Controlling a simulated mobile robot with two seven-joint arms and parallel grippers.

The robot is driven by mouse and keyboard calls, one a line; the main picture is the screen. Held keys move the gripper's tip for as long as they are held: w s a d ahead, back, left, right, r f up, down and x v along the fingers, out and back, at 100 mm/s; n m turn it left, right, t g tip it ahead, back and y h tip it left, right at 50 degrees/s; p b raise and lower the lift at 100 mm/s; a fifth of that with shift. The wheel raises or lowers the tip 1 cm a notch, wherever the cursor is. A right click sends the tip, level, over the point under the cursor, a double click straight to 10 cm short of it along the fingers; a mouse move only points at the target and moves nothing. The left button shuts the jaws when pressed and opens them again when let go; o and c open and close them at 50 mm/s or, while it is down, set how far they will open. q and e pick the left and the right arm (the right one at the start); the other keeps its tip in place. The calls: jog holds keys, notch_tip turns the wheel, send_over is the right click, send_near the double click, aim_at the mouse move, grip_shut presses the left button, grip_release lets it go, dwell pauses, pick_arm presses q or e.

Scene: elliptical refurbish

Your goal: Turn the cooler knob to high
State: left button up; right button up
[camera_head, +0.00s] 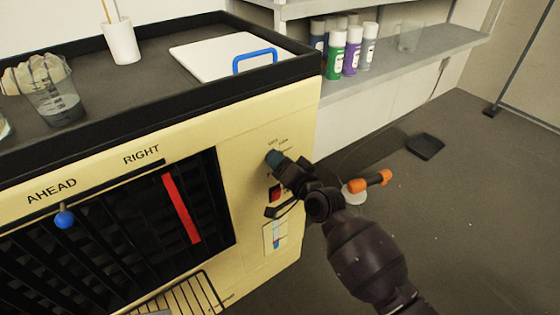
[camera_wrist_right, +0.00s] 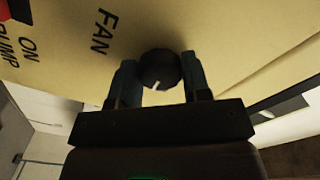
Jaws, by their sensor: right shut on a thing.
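The cooler (camera_head: 262,110) is a cream panel with dark louvres, and its label text sits above my right gripper (camera_head: 274,158). In the right wrist view a round dark knob (camera_wrist_right: 159,68) with a short white mark sits on the cream panel near the word FAN. The mark points toward the bottom of that picture, toward the gripper body. My right gripper (camera_wrist_right: 161,78) is shut on the knob, one finger on each side. In the head view the fingers mostly hide the knob. My left gripper is not in view.
A red switch (camera_head: 276,192) is just below the gripper. A blue-knobbed lever (camera_head: 64,219) is on the louvres. On top are a white cup (camera_head: 121,42), a beaker (camera_head: 53,94) and a white board with a blue handle (camera_head: 254,56). Spray cans (camera_head: 336,55) stand on a shelf.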

jog(key=shift+m, duration=0.6)
jog(key=o, duration=0.9)
jog(key=p+v, duration=0.1)
jog(key=v, duration=0.9)
jog(key=shift+s+d+p, duration=0.2)
jog(key=shift+s+p, duration=0.15)
